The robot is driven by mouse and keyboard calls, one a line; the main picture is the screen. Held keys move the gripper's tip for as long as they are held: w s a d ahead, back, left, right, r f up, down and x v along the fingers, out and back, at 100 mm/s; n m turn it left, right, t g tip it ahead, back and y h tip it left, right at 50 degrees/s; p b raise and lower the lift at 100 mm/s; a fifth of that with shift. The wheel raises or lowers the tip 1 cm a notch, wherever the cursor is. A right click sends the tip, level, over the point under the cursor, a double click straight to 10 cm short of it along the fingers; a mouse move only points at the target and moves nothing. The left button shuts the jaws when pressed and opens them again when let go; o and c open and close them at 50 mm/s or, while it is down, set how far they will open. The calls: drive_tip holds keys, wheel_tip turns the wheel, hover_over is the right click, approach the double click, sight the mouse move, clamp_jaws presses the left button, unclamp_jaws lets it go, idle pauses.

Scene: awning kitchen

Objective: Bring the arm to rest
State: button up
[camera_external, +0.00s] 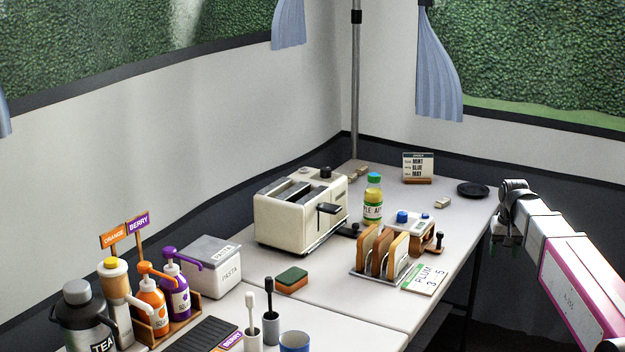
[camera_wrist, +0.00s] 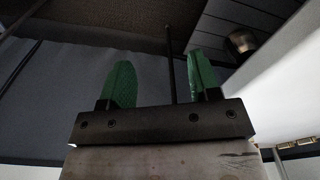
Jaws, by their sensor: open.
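My arm (camera_external: 575,275) reaches in from the right edge of the external view, beyond the table's right edge. In the wrist view my gripper (camera_wrist: 158,75) shows two green fingers standing apart with a clear gap. Nothing is held between them. Behind the fingers are a dark grey panel and a thin dark pole.
The white table (camera_external: 375,310) holds a cream toaster (camera_external: 300,210), a juice bottle (camera_external: 373,200), a toast rack (camera_external: 380,255), a menu sign (camera_external: 418,167), a black round dish (camera_external: 473,189), a pasta box (camera_external: 212,265) and syrup bottles (camera_external: 152,300). A dark gap lies right of the table.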

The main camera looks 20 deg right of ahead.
drive_tip(key=s+a+f+n, duration=0.4)
drive_tip(key=s+a+f, duration=1.3)
drive_tip(key=s+a, duration=0.1)
drive_tip(key=shift+s+f+g, duration=0.15)
drive_tip(key=shift+s+g, duration=0.05)
drive_tip(key=shift+g, duration=0.2)
drive_tip(key=shift+c, duration=0.4)
